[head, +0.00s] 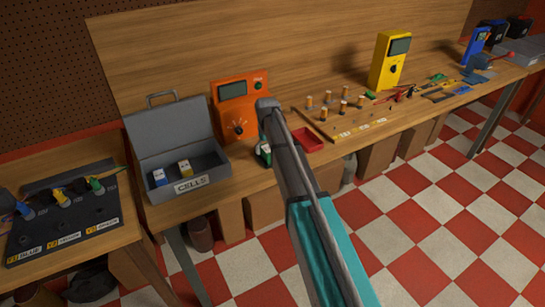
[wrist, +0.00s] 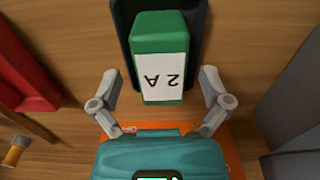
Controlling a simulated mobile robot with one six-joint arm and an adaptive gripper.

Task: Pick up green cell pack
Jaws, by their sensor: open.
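The green cell pack (wrist: 161,65) has a white label marked "2 A", seen upside down in the wrist view. It stands against a dark holder or shadowed part behind it. In the head view a small part of the green pack (head: 265,154) shows on the bench, just left of my arm. My gripper (wrist: 158,90) is open, with one finger on each side of the pack and gaps between the fingers and the pack. The pack is not gripped. In the head view my arm hides the gripper's fingers and much of the area around the pack.
A grey box labelled CELLS (head: 180,150) holds a blue and a yellow pack at left. An orange meter (head: 238,107) stands behind. A red tray (head: 308,141) is right of my arm. Pegs and a yellow meter (head: 391,58) are farther right.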

